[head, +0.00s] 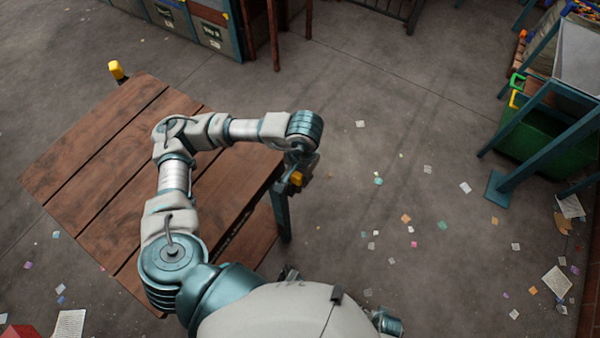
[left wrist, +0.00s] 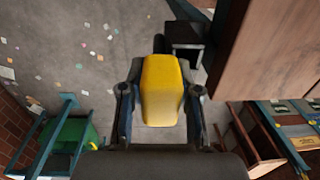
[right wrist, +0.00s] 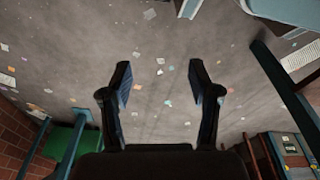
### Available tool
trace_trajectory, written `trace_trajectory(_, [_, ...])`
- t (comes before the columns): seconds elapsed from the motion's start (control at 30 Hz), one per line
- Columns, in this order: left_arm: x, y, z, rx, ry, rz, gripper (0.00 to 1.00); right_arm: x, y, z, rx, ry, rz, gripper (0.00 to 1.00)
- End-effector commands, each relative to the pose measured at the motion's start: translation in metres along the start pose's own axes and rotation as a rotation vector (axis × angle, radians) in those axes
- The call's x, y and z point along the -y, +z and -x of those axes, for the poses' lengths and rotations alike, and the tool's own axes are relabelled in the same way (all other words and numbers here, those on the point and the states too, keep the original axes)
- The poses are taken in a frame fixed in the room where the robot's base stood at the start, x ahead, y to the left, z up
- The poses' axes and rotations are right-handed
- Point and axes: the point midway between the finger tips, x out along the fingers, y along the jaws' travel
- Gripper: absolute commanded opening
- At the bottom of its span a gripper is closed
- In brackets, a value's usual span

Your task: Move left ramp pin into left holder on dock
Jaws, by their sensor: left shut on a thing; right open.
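A yellow pin (left wrist: 162,88) sits between the fingers of my left gripper (left wrist: 161,98), which is shut on it. In the head view the pin (head: 296,179) shows below my left wrist, beside the right edge of the brown plank dock (head: 90,160). A dark bracket (left wrist: 187,32) by the dock's edge shows just beyond the pin in the left wrist view; I cannot tell whether they touch. A second yellow pin (head: 116,70) stands upright at the dock's far left corner. My right gripper (right wrist: 158,78) is open and empty over the floor.
A green bin (head: 550,140) under a blue-green frame (head: 530,150) stands at the right. Cabinets (head: 190,25) stand at the back. Paper scraps litter the open grey floor. A paper sheet (head: 557,281) lies at the lower right.

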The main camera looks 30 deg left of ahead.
Motion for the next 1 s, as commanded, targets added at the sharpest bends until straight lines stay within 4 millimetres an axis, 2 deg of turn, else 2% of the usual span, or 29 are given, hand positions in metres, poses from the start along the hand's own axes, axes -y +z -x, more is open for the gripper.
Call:
trace_trajectory(0.6, [0.0001,-0.0002,-0.0037,-0.001,-0.001,0.001,0.0,-0.0006,-0.006,0.0102,-0.003,0.001,-0.001,0.62])
trace_trajectory(0.63, [0.0001,-0.0001,-0.0037,-0.001,-0.001,0.001,0.39,-0.0006,-0.006,0.0102,-0.003,0.001,-0.001,0.62])
trace_trajectory(0.7, [0.0001,-0.0001,-0.0038,-0.001,-0.001,0.001,0.57,-0.0005,-0.006,0.0101,-0.003,0.001,-0.001,0.62])
trace_trajectory(0.73, [0.0001,-0.0001,-0.0038,-0.001,-0.001,0.001,0.61,-0.0005,-0.0061,0.0101,-0.003,0.001,-0.001,0.62])
trace_trajectory(1.0, [-0.0002,-0.0001,-0.0041,0.001,0.0,0.0,0.61,-0.0007,-0.0065,0.0096,-0.003,0.001,-0.001,0.62])
